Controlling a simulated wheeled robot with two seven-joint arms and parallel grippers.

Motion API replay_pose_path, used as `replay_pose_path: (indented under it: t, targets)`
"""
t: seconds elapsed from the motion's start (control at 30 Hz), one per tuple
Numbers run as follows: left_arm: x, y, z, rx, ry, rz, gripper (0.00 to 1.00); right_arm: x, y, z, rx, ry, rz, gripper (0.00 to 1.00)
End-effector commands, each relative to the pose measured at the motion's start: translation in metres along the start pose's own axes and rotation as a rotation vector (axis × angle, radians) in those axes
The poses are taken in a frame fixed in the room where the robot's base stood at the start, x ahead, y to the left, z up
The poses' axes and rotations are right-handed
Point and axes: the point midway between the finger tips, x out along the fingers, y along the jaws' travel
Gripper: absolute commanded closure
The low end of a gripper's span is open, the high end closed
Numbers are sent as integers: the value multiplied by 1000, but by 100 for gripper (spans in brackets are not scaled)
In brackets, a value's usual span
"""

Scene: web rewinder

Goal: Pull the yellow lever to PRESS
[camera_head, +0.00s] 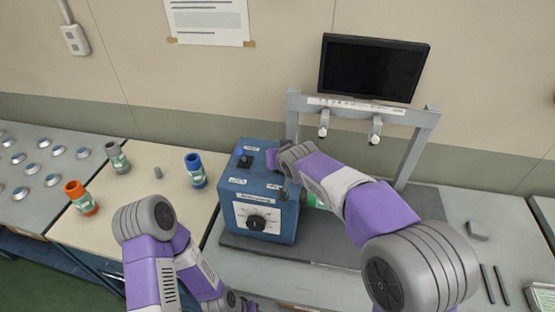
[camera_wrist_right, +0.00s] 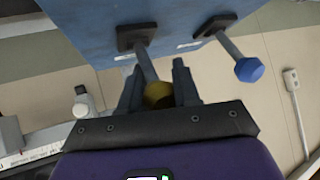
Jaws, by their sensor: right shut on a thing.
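The yellow lever's round knob (camera_wrist_right: 157,95) sits between the two dark fingers of my right gripper (camera_wrist_right: 158,88) in the right wrist view. The gripper is shut on it. The lever's grey rod runs from the knob to a dark mount on the blue control box (camera_wrist_right: 90,25). In the head view my right gripper (camera_head: 281,165) is at the right side of the blue box (camera_head: 238,195), and my arm hides the yellow knob there. My left arm is folded low in the head view, and its gripper's fingers do not show.
A second lever with a blue knob (camera_wrist_right: 248,68) stands beside the yellow one; its knob also shows on the box top (camera_head: 245,160). A black dial (camera_head: 256,222) is on the box front. A grey frame (camera_head: 292,115) and a dark monitor (camera_head: 372,68) stand behind. Coloured cylinders stand left.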

Motion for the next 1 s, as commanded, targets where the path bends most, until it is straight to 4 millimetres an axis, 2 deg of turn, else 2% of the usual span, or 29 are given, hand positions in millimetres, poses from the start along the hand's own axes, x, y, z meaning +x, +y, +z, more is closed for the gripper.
replay_pose_path:
  t: [0.03, 0.3, 0.33, 0.5, 0.8, 1.0]
  targets:
    - [0, 0, 0, 0, 0, 0, 45, 2, -2, 9, 2, -21, 1, 100]
    - [0, 0, 0, 0, 0, 0, 45, 2, -2, 8, 1, -21, 0, 100]
    - [0, 0, 0, 0, 0, 0, 45, 2, -2, 8, 1, -21, 0, 67]
    - [0, 0, 0, 0, 0, 0, 45, 2, -2, 7, 0, -17, 0, 43]
    - [0, 0, 0, 0, 0, 0, 45, -2, -1, 3, -1, -9, 0, 43]
    - [1, 0, 0, 0, 0, 0, 45, -28, -2, 3, -1, -7, -3, 43]
